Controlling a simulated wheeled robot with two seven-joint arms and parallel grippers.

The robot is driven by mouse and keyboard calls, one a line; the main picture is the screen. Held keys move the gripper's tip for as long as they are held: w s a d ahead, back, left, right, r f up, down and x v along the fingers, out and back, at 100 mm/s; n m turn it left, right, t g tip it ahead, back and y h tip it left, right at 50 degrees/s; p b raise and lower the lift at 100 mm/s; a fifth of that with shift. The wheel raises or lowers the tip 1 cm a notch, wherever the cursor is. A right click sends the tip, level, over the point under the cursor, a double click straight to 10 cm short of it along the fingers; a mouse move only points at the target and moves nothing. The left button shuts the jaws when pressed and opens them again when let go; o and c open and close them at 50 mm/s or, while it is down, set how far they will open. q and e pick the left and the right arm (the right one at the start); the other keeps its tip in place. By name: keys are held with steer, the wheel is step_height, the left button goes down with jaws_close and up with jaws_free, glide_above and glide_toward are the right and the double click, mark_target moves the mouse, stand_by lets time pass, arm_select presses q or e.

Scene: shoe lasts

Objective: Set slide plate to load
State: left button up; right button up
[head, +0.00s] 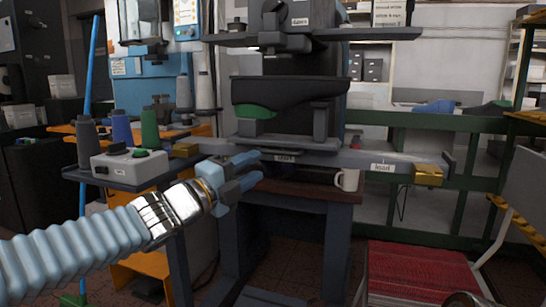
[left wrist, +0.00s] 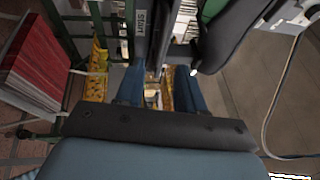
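The slide plate (head: 345,158) is a long grey bar across the front of the press. It carries a "load" label (head: 382,167) near its right end and another label (head: 285,158) near its middle. A brass-coloured block (head: 428,175) sits at the right end and another (head: 185,149) at the left end. My left gripper (head: 256,168) is in front of the plate, left of the middle label. Its two blue fingers are apart, and nothing shows held between them in the left wrist view (left wrist: 158,88). I cannot tell whether it touches the plate. My right gripper is out of view.
A white mug (head: 346,180) stands on the bench just below the plate. A grey control box (head: 130,167) and thread cones (head: 150,130) are on the left. A dark shoe-shaped form (head: 285,92) is above the plate.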

mark_target(277, 154)
arm_select(q)
steer(key=x, duration=0.7)
steer(key=shift+w+d+p, duration=0.15)
steer(key=shift+w+p, duration=0.1)
steer(key=shift+p, duration=0.1)
jaws_close()
